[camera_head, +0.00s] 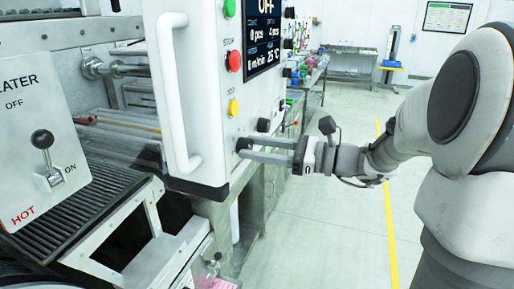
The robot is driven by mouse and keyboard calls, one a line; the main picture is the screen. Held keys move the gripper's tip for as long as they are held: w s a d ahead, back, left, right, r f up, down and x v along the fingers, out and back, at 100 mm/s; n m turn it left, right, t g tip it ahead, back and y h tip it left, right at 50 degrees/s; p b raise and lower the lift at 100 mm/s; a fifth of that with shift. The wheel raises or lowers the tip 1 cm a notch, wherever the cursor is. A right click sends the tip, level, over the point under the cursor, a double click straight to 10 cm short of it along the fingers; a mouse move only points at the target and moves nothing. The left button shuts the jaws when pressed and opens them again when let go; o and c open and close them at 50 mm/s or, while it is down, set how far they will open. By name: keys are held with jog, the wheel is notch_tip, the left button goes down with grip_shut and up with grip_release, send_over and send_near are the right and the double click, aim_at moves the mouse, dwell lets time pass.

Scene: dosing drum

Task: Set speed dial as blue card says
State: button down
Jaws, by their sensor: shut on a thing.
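My gripper (250,149) reaches in from the right, with its fingers shut on a small black dial (242,145) low on the white control panel (209,130). The fingers hide part of the dial, and I cannot read its pointer or scale. I cannot tell from a label whether this is the speed dial. The display (262,32) at the panel's top reads OFF, 0 pcs, 0 m/min and 25 °C. I cannot make out a blue card with readable text.
A second black knob (263,125) sits just above the held dial. Red (234,61) and yellow (233,107) buttons are higher up. A white handle (176,92) runs down the panel's left edge. A heater lever (46,155) stands at left.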

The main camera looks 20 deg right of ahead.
jog(key=shift+n, duration=0.3)
jog(key=n+b, duration=0.8)
jog(key=shift+h, duration=0.3)
dwell(0.3)
jog(key=shift+c, duration=2)
grip_release()
